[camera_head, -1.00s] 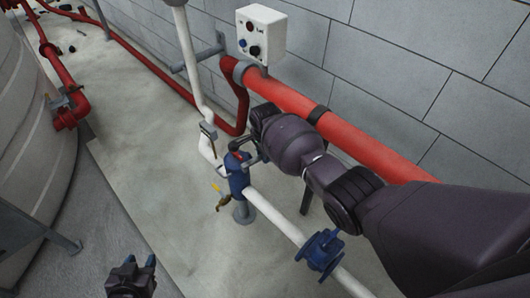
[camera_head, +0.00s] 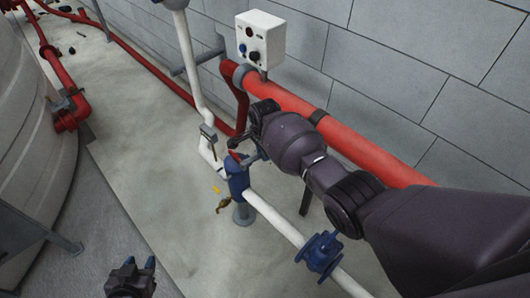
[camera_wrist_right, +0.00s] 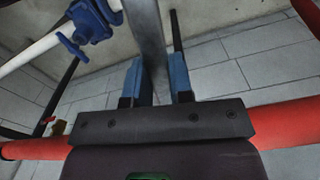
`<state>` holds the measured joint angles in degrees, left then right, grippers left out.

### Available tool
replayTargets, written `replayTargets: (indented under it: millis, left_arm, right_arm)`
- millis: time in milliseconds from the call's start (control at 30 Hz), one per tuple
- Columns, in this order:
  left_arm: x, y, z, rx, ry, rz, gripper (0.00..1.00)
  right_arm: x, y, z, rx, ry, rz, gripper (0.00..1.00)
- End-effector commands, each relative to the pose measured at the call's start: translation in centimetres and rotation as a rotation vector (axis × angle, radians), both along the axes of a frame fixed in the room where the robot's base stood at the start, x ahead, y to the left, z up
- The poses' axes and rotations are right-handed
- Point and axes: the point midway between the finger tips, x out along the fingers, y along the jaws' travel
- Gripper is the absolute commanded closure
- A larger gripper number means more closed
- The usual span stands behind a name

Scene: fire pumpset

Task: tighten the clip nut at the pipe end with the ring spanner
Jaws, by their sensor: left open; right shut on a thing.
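My right gripper (camera_wrist_right: 156,82) is shut on a flat grey bar, the ring spanner (camera_wrist_right: 148,35), which runs up out of the right wrist view between the blue fingers. In the head view my right arm reaches in over the red pipe, and its hand is close to the top of a blue fitting (camera_head: 237,178) on the white pipe (camera_head: 275,217). The spanner's ring end and the clip nut cannot be made out, so I cannot tell whether they touch. My left gripper (camera_head: 138,268) is open and empty at the bottom left, above the floor.
A thick red pipe (camera_head: 362,145) runs along the block wall. A white control box (camera_head: 260,38) hangs above it. A blue valve (camera_head: 320,252) sits on the white pipe, and a brass tap (camera_head: 223,205) is beside the blue fitting.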

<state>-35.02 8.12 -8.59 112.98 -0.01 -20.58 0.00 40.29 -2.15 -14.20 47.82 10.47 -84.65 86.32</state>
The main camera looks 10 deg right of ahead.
Motion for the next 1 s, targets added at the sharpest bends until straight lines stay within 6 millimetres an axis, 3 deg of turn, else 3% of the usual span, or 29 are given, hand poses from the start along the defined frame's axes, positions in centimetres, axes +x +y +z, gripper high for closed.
replayTargets:
  millis: [433,1000]
  left_arm:
    - [0.0,0.0,0.0,0.0,0.0,0.0,0.57]
    - [0.0,0.0,-0.1,0.0,0.002,0.0,0.57]
  right_arm:
    - [0.0,0.0,1.8,0.001,-0.002,0.0,1.0]
    - [0.0,0.0,1.9,0.0,-0.001,0.0,1.0]
